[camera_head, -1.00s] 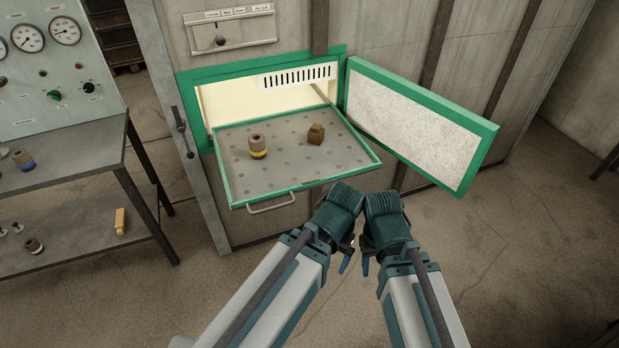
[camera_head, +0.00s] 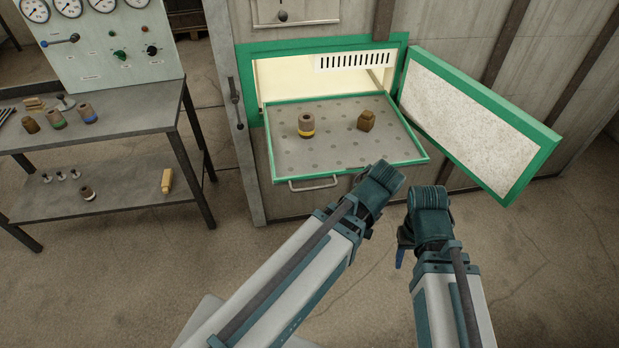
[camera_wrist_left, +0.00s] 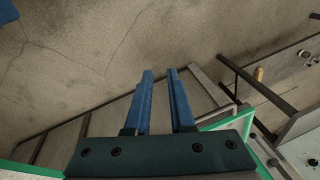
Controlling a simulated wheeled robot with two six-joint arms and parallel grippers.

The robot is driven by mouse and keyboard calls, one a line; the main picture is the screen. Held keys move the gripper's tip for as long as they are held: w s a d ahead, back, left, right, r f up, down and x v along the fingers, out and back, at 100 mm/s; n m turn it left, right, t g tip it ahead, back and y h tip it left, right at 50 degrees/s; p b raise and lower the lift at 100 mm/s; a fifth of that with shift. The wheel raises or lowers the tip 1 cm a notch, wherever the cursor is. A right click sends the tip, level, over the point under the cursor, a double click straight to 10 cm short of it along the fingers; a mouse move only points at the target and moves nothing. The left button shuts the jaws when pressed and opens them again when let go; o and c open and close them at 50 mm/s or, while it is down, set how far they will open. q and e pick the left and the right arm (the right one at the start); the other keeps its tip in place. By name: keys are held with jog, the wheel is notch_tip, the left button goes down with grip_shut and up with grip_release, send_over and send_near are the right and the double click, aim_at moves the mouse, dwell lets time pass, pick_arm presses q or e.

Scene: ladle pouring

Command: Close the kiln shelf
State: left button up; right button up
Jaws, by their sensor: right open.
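The kiln shelf (camera_head: 348,153) is a grey perforated plate with a green rim, pulled out of the kiln opening (camera_head: 290,77). Its grey bar handle (camera_head: 313,185) is at the front. In the left wrist view my left gripper (camera_wrist_left: 160,76) is open and empty. My right gripper (camera_head: 401,250) is open, lower right, away from the shelf.
The green-framed kiln door (camera_head: 480,120) stands open at the right. A grey side table (camera_head: 120,115) with several small pieces and a gauge panel (camera_head: 105,45) is at the left. Bare floor (camera_head: 130,270) lies in front of the kiln.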

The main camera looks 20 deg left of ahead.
pick_arm(q)
jog(key=w+a+n, duration=0.1)
jog(key=a+n, duration=0.1)
jog(key=n, duration=0.1)
jog(key=w+a+r+n+y, duration=0.1)
jog(key=w+a+n, duration=0.1)
jog(key=n, duration=0.1)
jog(key=w+a+r+n, duration=0.1)
jog(key=a+n, duration=0.1)
jog(key=shift+w+r+n+t+y+p, duration=0.15)
jog(key=shift+r+n+t+y+p, duration=0.05)
jog(key=shift+n+t+y+p, duration=0.2)
grip_shut()
jog(key=n+y, duration=0.2)
jog(key=n, duration=0.9)
send_near(301, 180)
jog(key=shift+t, duration=0.4)
jog(key=a+f+b, duration=0.1)
jog(key=b, duration=0.1)
jog(key=s+a+f+b, duration=0.1)
jog(key=f+b, duration=0.1)
jog(key=a+f+b, duration=0.1)
jog(key=b, duration=0.1)
jog(key=shift+s+a+f, duration=0.15)
jog(key=shift+s+f, duration=0.1)
jog(key=shift+f, duration=0.1)
jog(key=shift+b+x, duration=0.6)
jog(key=shift+x, duration=0.15)
jog(key=shift+a+r, duration=0.1)
jog(key=shift+a, duration=0.05)
